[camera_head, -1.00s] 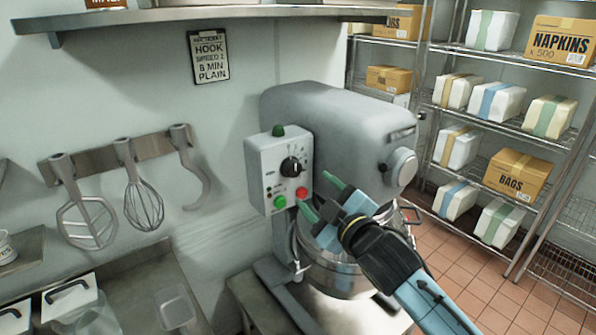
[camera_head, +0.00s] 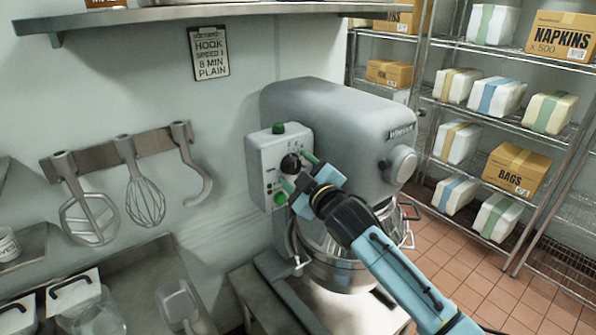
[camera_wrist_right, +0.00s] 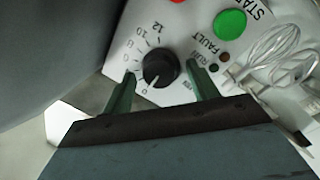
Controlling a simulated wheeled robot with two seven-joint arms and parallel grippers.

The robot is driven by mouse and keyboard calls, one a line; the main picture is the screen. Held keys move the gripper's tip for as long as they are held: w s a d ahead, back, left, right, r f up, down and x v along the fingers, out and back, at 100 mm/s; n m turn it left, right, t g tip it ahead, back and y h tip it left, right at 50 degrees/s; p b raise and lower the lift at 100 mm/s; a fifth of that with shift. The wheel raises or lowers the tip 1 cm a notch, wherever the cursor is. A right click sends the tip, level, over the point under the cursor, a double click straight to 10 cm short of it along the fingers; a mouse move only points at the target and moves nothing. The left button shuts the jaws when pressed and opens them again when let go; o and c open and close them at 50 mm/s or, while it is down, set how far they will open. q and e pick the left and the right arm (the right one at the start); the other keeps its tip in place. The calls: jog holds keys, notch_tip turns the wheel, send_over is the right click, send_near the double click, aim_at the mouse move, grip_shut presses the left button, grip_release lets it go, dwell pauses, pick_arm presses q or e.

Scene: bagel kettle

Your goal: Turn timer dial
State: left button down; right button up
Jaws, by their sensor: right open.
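The black timer dial (camera_head: 291,163) sits on the white control panel (camera_head: 257,156) at the side of the grey mixer (camera_head: 345,125). My right gripper (camera_head: 298,172) is open at the panel, its green fingers pointing at the dial. In the right wrist view the dial (camera_wrist_right: 160,68) lies between and slightly beyond the two fingertips (camera_wrist_right: 163,80), with a gap on both sides. Its white mark points down and left, near the 0 end of the number scale. A green START button (camera_wrist_right: 230,23) is beside it. My left gripper is not in view.
A red button (camera_wrist_right: 178,1) shows at the top edge of the wrist view. The mixer bowl (camera_head: 345,262) is below my right arm. Hanging tools, including a whisk (camera_head: 145,197), are on the wall to the left. Shelves with boxes (camera_head: 516,168) stand at the right.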

jog(key=c, duration=1)
